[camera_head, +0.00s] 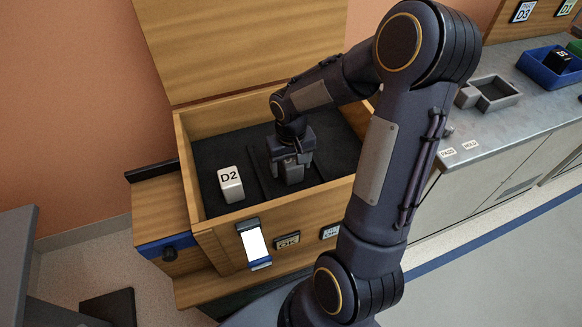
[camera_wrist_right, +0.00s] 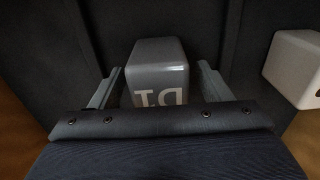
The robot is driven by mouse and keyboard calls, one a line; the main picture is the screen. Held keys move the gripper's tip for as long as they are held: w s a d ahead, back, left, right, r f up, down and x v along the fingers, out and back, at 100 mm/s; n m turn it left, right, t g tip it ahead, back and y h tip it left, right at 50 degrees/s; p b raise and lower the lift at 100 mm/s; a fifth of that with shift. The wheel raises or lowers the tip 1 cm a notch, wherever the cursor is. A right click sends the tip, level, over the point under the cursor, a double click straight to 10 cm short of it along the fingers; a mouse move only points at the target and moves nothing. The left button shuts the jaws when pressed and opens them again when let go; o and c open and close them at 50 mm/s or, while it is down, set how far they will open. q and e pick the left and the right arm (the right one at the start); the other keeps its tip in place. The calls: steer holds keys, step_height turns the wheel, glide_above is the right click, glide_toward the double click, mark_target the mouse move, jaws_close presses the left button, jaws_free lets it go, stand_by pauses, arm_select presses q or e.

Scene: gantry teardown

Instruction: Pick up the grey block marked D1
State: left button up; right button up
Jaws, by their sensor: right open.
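The grey block marked D1 (camera_wrist_right: 160,75) stands in the dark-lined wooden drawer box, its mark upside down in the right wrist view. In the head view the grey block (camera_head: 291,172) shows just below my right gripper (camera_head: 291,160), which points down into the box. In the right wrist view my right gripper (camera_wrist_right: 160,88) is open, with one finger on each side of the block. I cannot tell whether the fingers touch it. My left gripper is not in view.
A white block marked D2 (camera_head: 230,184) stands to the left in the same box; it also shows at the right of the wrist view (camera_wrist_right: 298,66). The box's wooden walls (camera_head: 186,165) surround both blocks. A grey counter (camera_head: 520,108) with a blue tray (camera_head: 547,70) lies to the right.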

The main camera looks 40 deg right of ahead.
steer(key=shift+c, duration=0.3)
steer(key=shift+r, duration=0.1)
steer(key=c, duration=1.1)
